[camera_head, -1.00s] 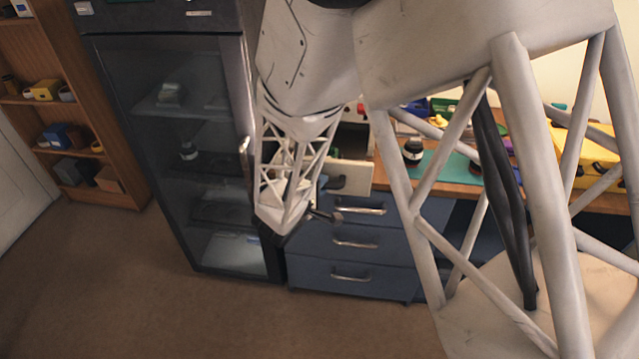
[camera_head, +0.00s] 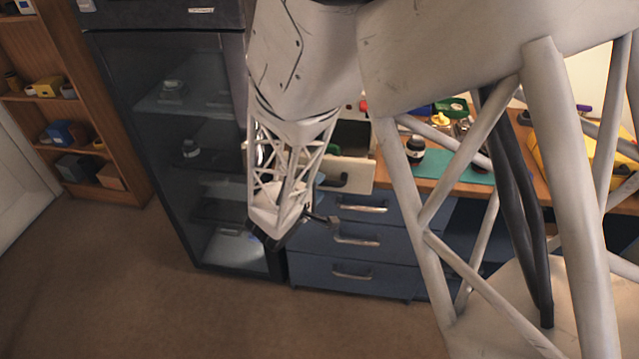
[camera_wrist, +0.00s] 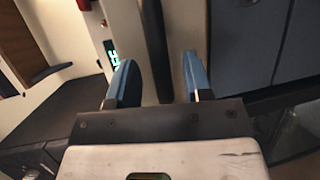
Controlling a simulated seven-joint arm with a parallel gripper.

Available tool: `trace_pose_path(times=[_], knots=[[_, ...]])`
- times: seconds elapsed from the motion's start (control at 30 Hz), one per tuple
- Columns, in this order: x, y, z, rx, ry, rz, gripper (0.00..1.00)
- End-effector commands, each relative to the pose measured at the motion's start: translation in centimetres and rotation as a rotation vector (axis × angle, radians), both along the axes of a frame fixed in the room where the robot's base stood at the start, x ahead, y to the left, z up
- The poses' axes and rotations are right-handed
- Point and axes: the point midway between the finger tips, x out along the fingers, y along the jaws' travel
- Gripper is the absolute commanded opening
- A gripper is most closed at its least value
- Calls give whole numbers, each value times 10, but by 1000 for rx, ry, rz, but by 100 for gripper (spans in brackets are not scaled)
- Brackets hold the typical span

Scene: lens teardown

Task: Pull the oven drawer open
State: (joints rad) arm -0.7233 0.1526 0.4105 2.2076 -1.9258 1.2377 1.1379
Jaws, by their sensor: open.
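A cream front panel (camera_head: 358,176) with a dark handle (camera_head: 336,182), which looks like the oven drawer, shows behind my arm in the head view. A dark opening shows above it; my arm hides its left part. My gripper (camera_head: 325,219) is below and left of that handle, in front of the blue cabinet. In the wrist view my gripper (camera_wrist: 158,60) is open, its two blue-faced fingers apart. A dark bar (camera_wrist: 153,35) shows between and beyond them; I cannot tell whether they straddle it. A cream panel with a green lit display (camera_wrist: 112,53) is beside the left finger.
A blue cabinet (camera_head: 349,270) with several silver-handled drawers stands under the workbench. A tall glass-door cabinet (camera_head: 165,135) is close on the left. A green mat (camera_head: 462,171) and a small dark jar (camera_head: 415,149) are on the bench. The brown floor in front is clear.

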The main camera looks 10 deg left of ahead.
Motion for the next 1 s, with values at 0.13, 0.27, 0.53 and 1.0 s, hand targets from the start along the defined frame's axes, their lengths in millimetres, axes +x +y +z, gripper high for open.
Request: trace_pose_path(times=[0.13,0.27,0.53,1.0], knots=[[-15,7,4,1,0,2,46],[-28,12,6,0,0,3,46],[-45,19,9,-1,0,1,46],[-48,20,10,0,0,0,46]])
